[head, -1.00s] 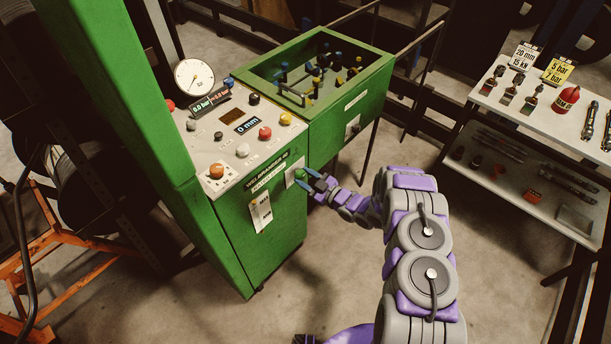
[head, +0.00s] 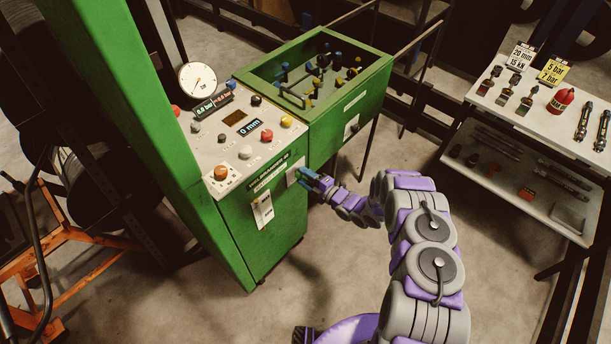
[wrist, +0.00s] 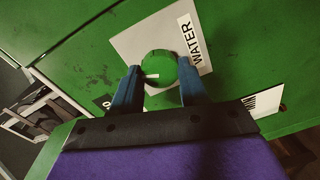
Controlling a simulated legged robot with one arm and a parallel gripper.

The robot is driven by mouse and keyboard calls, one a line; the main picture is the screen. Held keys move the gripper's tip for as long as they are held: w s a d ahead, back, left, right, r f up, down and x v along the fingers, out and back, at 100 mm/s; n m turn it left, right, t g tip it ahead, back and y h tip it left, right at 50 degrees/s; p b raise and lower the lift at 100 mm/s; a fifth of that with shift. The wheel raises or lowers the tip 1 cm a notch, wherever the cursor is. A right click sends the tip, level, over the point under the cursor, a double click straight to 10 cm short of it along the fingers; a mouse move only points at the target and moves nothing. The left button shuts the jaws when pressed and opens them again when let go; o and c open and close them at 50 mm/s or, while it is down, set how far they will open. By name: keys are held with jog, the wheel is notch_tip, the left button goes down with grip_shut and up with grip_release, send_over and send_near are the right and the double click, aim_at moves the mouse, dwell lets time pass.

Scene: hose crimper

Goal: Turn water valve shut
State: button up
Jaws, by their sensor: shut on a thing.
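The water valve (wrist: 158,68) is a round green knob with a small white mark, on a pale plate labelled WATER (wrist: 193,42) in the wrist view. It is mounted on the front of the green crimper cabinet (head: 275,230). My gripper (wrist: 157,84) has its two blue fingers on either side of the knob and is shut on it. In the head view my gripper (head: 302,177) is at the cabinet front and mostly hides the knob.
The control panel (head: 240,135) with several buttons and a gauge (head: 197,79) is above the valve. A green bin (head: 350,95) with several valves or tools adjoins it. A shelf table (head: 520,150) stands at right.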

jog(key=n, duration=0.1)
jog(key=n+p, duration=0.1)
jog(key=n, duration=0.2)
jog(key=shift+s+a+f, duration=0.1)
jog(key=shift+s+f, duration=0.1)
jog(key=shift+f, duration=0.05)
jog(key=shift+n, duration=0.4)
jog(key=o, duration=0.7)
jog(key=shift+f, duration=0.1)
jog(key=o, duration=0.4)
jog(key=shift+c, duration=0.2)
jog(key=shift+r, duration=0.2)
jog(key=f+p+v, duration=0.1)
jog(key=p+v, duration=0.1)
jog(key=v, duration=1.5)
jog(key=shift+r, duration=0.35)
jog(key=shift+s, duration=0.15)
